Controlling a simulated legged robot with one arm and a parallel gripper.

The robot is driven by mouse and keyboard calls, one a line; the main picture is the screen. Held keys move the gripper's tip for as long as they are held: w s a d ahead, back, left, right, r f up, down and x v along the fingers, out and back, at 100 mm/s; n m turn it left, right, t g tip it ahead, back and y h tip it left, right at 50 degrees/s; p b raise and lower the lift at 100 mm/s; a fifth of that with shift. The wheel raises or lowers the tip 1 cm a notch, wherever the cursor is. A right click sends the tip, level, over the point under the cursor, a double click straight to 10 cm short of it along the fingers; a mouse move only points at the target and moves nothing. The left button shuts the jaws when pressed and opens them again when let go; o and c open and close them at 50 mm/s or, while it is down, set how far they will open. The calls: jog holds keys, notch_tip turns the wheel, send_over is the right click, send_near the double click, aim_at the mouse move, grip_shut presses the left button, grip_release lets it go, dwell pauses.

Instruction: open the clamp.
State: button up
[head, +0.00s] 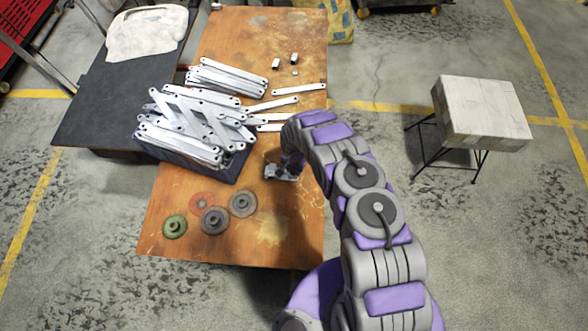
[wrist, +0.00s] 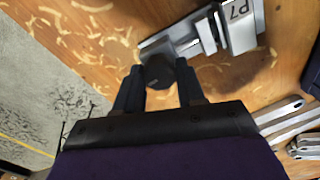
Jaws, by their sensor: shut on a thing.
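The clamp (head: 282,174) is a small grey metal vise lying on the brown wooden table (head: 265,232), right of the bracket bin. In the wrist view the clamp (wrist: 208,34) has metal jaws, a block marked "P7" and a round black knob (wrist: 160,73) at its near end. My gripper (head: 292,160) is at the clamp, and my wrist partly covers it in the head view. In the wrist view the dark fingers of my gripper (wrist: 159,82) stand on either side of the knob and are shut on it. The far fingertips are partly hidden by the knob.
A dark bin (head: 205,172) heaped with galvanized brackets (head: 190,122) stands left of the clamp. Loose brackets (head: 271,105) lie behind it. Several discs (head: 215,220) lie at front left. Shavings (wrist: 92,8) are scattered near the clamp. A stand (head: 478,112) is away right.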

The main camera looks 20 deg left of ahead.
dwell(0.4)
jog(key=n, duration=0.4)
jog(key=shift+p, duration=0.3)
jog(key=n, duration=0.5)
jog(key=shift+s+f, duration=0.1)
jog(key=n, duration=0.9)
jog(key=o, duration=1)
jog(key=shift+a, duration=0.1)
jog(key=shift+c, duration=0.2)
